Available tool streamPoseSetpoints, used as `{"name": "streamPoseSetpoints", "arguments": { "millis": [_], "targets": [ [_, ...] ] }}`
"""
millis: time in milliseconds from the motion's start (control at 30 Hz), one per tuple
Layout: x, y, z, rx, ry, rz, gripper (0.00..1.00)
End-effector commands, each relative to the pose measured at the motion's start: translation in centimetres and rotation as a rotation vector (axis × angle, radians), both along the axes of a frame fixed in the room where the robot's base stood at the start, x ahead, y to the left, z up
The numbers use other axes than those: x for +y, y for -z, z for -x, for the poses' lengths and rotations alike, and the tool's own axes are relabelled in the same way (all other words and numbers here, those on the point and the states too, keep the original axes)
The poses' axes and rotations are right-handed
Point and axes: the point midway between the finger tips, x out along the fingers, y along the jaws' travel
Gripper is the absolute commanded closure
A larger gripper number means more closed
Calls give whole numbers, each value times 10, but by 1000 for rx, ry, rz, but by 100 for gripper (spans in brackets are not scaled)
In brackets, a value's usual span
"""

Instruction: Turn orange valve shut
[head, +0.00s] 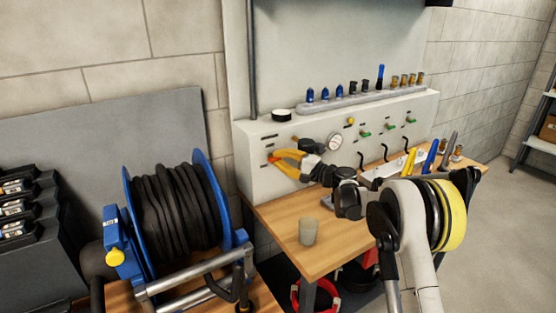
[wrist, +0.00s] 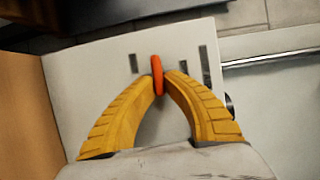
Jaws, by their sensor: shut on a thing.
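The orange valve (wrist: 157,72) shows in the wrist view as a slim handle against the white panel. My gripper (wrist: 160,84) has its two yellow fingers closed on it, one on each side. In the head view my gripper (head: 273,160) reaches to the left part of the panel's front face, its fingertips at the orange valve (head: 270,158). I cannot tell the valve's exact turn angle.
The white panel (head: 252,138) stands on a wooden bench (head: 282,230). It carries a round gauge (head: 335,141), green-handled valves (head: 365,133) and black hooks. A blue hose reel (head: 180,215) stands at left.

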Motion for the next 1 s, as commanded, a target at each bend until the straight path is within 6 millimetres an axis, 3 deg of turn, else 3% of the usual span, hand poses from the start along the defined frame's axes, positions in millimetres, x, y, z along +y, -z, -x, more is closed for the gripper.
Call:
{"name": "streamPoseSetpoints", "arguments": {
  "millis": [500,533,600,1000],
  "targets": [
    [1,0,0,11,-1,-17,100],
    [1,0,0,11,-1,-17,84],
    [1,0,0,11,-1,-16,67],
    [-8,0,5,10,1,-15,67]
  ]
}}
